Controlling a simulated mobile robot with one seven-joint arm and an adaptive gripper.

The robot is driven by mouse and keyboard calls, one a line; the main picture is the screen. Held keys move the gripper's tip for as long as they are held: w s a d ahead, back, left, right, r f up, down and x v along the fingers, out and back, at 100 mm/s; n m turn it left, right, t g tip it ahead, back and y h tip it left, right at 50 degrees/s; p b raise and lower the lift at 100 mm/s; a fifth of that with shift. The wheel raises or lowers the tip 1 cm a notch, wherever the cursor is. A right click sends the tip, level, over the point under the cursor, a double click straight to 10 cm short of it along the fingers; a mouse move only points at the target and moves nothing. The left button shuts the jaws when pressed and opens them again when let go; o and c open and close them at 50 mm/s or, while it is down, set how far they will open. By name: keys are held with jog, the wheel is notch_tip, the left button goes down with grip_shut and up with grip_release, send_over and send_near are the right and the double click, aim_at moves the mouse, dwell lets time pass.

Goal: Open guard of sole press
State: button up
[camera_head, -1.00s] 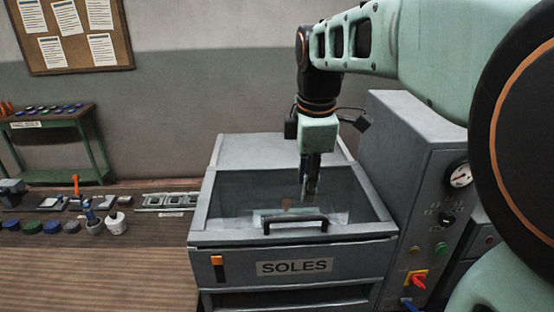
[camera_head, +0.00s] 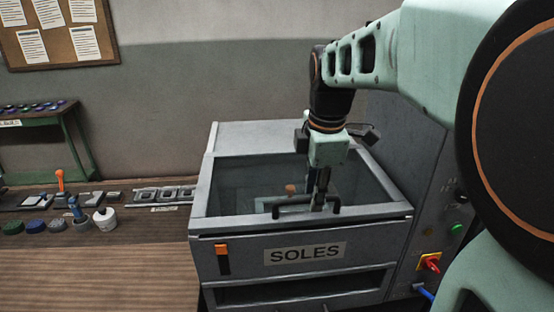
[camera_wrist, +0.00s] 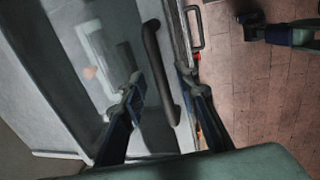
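The sole press (camera_head: 228,262) is a grey box labelled SOLES. Its guard (camera_head: 245,220) is a see-through panel in a grey frame and lies down over the opening. A black bar handle (camera_head: 278,210) sits near the guard's front edge; it also shows in the wrist view (camera_wrist: 152,52). My gripper (camera_head: 318,205) points down at the handle's right part and hides some of it. In the wrist view my gripper (camera_wrist: 160,82) is open, with one finger on each side of the handle. Whether the fingers touch the bar I cannot tell.
An orange latch-like part (camera_head: 221,250) sits on the press front at left. A control cabinet (camera_head: 425,205) with a red knob (camera_head: 431,263) stands close on the right. A workbench (camera_head: 90,265) with pots and tools lies to the left.

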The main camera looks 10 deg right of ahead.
grip_shut()
jog(key=shift+w, duration=0.1)
dwell(0.5)
